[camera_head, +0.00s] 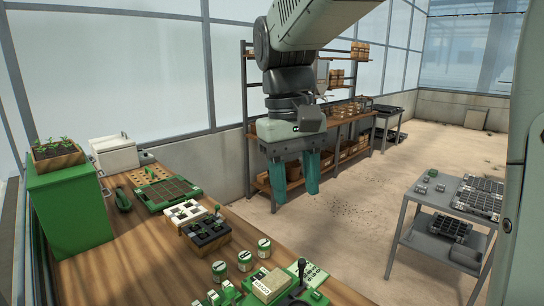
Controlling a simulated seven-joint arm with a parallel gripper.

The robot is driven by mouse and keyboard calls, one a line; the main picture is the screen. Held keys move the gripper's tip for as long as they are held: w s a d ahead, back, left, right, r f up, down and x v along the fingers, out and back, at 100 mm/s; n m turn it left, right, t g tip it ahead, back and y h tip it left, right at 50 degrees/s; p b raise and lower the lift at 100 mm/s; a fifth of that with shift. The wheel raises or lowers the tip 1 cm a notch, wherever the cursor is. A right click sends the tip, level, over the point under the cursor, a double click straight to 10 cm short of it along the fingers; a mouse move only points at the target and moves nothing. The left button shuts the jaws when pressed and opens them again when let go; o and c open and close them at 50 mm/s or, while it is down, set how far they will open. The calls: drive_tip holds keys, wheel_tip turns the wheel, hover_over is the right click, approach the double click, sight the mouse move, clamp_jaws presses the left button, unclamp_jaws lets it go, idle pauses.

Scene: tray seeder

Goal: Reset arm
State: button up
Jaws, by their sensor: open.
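My gripper (294,180) hangs from the arm at the upper middle of the head view, pointing down. Its two teal fingers are apart, with nothing between them. It is in the air, in front of the shelving and to the right of the wooden workbench (150,262). It touches nothing that I can see.
On the workbench stand a green cabinet (68,212) with a planter, a green seeding tray (190,196), a dark pot tray (192,230), several tins and a lever device (300,280). A grey cart (440,222) stands right. Floor between is clear.

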drive_tip(key=s+d+f+m+t+y, duration=0.1)
drive_tip(key=s+d+m+t, duration=0.3)
drive_tip(key=s, duration=1.1)
drive_tip(key=d+t, duration=0.2)
drive_tip(key=d, duration=0.1)
drive_tip(key=shift+s+d+f, duration=0.15)
drive_tip(key=shift+s+d, duration=0.05)
drive_tip(key=shift+s, duration=0.1)
